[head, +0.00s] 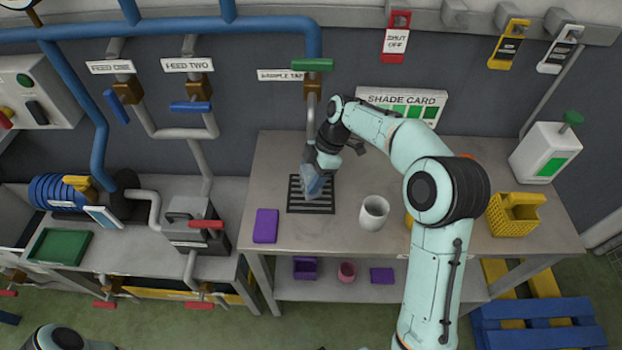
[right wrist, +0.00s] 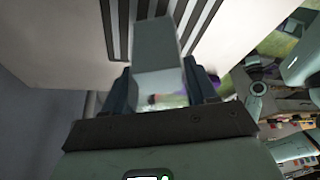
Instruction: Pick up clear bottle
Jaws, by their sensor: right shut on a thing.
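The clear bottle (head: 313,184) is a small, pale blue-grey, see-through piece at the black slotted grate (head: 322,208) on the grey bench. My right gripper (head: 312,168) is shut on it, with the hand just below the sample tap. In the right wrist view the bottle (right wrist: 157,50) is a pale boxy shape between the two dark fingers (right wrist: 160,88), with the grate's slots beyond it. I cannot tell whether the bottle touches the grate. My left gripper is not in view.
The sample tap (head: 313,88) with a green handle hangs above the grate. A purple block (head: 266,226) lies left, a white cup (head: 374,213) stands right. A shade card (head: 402,102) stands behind; a yellow basket (head: 515,215) and white jug (head: 545,152) are far right.

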